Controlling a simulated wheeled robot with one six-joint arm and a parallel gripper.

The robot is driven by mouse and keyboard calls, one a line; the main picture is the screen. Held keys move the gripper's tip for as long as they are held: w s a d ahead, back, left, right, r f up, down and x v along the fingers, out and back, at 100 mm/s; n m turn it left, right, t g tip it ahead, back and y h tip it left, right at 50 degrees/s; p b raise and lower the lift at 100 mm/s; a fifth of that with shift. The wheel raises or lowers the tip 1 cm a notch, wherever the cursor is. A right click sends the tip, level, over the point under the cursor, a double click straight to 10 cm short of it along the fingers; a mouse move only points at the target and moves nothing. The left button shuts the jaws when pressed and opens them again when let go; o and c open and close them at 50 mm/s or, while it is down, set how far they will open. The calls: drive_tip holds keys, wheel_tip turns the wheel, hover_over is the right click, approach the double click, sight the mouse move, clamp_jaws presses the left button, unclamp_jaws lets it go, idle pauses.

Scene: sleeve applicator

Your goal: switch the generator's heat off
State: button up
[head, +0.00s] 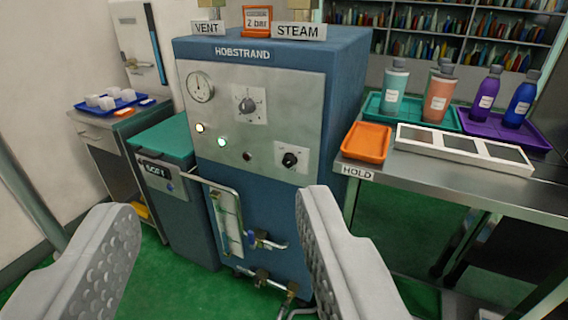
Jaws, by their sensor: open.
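The generator (300,80) is a blue cabinet marked HOBSTRAND with a pale front panel, in the middle of the head view. Its panel carries a round gauge (200,87), an upper dark knob (247,105) on a marked plate, and a lower black knob (290,159) on a smaller plate. Two lamps are lit, a yellowish one (200,128) and a greenish one (222,142); a dark red one (247,156) looks unlit. The knob labels are too small to read. My gripper (215,235) is open and empty, its fingers in front of and below the panel, apart from the knobs.
VENT (208,28) and STEAM (298,31) signs stand on top. A sight glass (228,222) and valves (262,240) project from the lower front. A SOFT-marked unit (170,190) stands left. The right bench (420,172) holds trays and bottles.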

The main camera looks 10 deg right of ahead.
sight(286, 164)
drive_tip(key=w+a+f+m+h, duration=0.1)
drive_tip(key=w+f+m, duration=0.25)
drive_tip(key=w, duration=0.75)
drive_tip(key=w+a+f+m+h, duration=0.1)
drive_tip(key=w+f+m, duration=0.3)
drive_tip(key=w, duration=0.7)
drive_tip(key=w+d+f+m+g+h, duration=0.1)
drive_tip(key=w+f+m+h, duration=0.3)
drive_tip(key=f, duration=0.7)
drive_tip(key=w+d+f+m+g+h, duration=0.15)
drive_tip(key=w+f+h, duration=0.35)
drive_tip(key=f, duration=0.6)
drive_tip(key=shift+y, duration=0.6)
drive_tip(key=x, duration=1.1)
drive_tip(key=a+x, duration=0.1)
drive_tip(key=x, duration=0.5)
drive_tip(key=shift+w+r, duration=0.3)
drive_tip(key=shift+w, duration=0.2)
drive_tip(key=c, duration=1)
